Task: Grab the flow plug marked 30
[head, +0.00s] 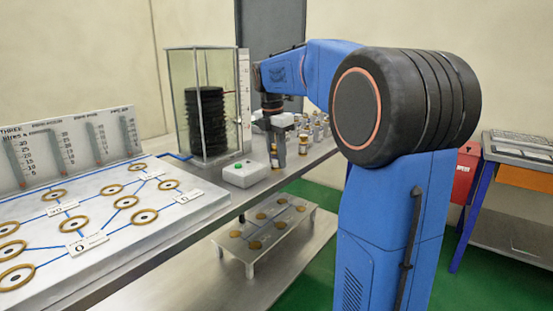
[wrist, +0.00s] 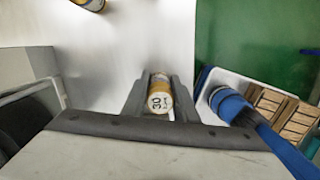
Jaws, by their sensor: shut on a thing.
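The flow plug marked 30 (wrist: 159,100) shows between my gripper's fingers in the wrist view. It is a yellow-brown cylinder with a white top that carries the black number 30. My gripper (wrist: 160,95) is shut on it, with one dark finger on each side. In the head view my gripper (head: 278,155) points down over the steel bench, beside the white box with a green button. The held plug is small there, and I cannot tell whether it touches the bench.
Several other plugs (head: 316,128) stand on the bench right of my gripper. A white box with a green button (head: 244,174) and a clear case (head: 170,105) with a black bellows are to the left. A white board (head: 150,219) with ringed holes lies front left. A low stand (head: 255,258) is below.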

